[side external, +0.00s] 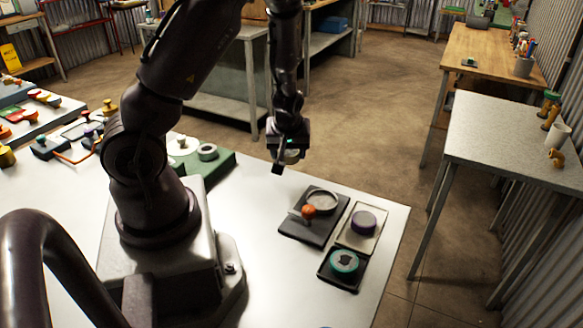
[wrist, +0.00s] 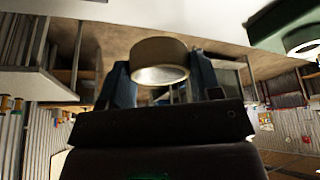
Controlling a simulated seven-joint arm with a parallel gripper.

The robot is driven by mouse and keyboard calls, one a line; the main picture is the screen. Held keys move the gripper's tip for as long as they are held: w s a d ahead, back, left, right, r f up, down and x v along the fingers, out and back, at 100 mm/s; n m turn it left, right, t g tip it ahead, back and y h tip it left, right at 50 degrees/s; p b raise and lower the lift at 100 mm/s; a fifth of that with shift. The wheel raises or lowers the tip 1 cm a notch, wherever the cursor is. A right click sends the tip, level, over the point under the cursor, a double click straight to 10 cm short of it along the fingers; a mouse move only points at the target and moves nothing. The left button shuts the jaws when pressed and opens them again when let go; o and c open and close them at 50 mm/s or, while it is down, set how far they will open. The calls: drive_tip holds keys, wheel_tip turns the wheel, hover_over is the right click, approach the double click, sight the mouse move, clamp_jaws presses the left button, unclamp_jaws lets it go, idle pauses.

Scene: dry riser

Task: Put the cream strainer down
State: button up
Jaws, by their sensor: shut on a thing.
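My gripper (side external: 289,152) hangs in the air beyond the far edge of the white table, to the right of the green block. It is shut on the cream strainer (wrist: 158,58), a short round cream-beige ring with a paler face, which sits between the two fingers in the wrist view. In the side view only a small pale part of the strainer (side external: 291,157) shows under the gripper. It touches nothing else that I can see.
A green block (side external: 222,166) bears a pale ring (side external: 207,152) and another pale piece (side external: 183,144). At the right, a dark tray (side external: 295,233) holds a grey round dish and an orange-knobbed piece. Purple (side external: 363,222) and teal (side external: 344,262) round pieces sit on neighbouring trays. White tabletop (side external: 262,215) between is clear.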

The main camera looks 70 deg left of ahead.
drive_tip(key=shift+r, duration=0.65)
drive_tip(key=shift+s+d+m, duration=0.1)
drive_tip(key=shift+m, duration=0.4)
drive_tip(key=shift+d+m+t, duration=0.25)
drive_tip(key=shift+m+t, duration=0.05)
drive_tip(key=shift+m, duration=0.1)
drive_tip(key=w+d+r+m+t+h, duration=0.1)
drive_tip(key=w+d+r+m, duration=0.25)
drive_tip(key=d, duration=0.35)
drive_tip(key=w+d+r+m+t+h, duration=0.1)
drive_tip(key=w+d+r+m+h, duration=0.1)
drive_tip(key=d+m, duration=0.4)
drive_tip(key=w+d+r+m+t+h, duration=0.1)
drive_tip(key=w+d+r+m, duration=0.2)
drive_tip(key=d, duration=0.4)
drive_tip(key=n+g+y, duration=0.2)
drive_tip(key=n+y, duration=0.1)
drive_tip(key=n, duration=0.6)
hover_over(324, 198)
drive_tip(key=s+d, duration=0.1)
wheel_tip(324, 198, down, 7)
drive_tip(key=shift+f, duration=4.1)
drive_tip(key=shift+f, duration=0.1)
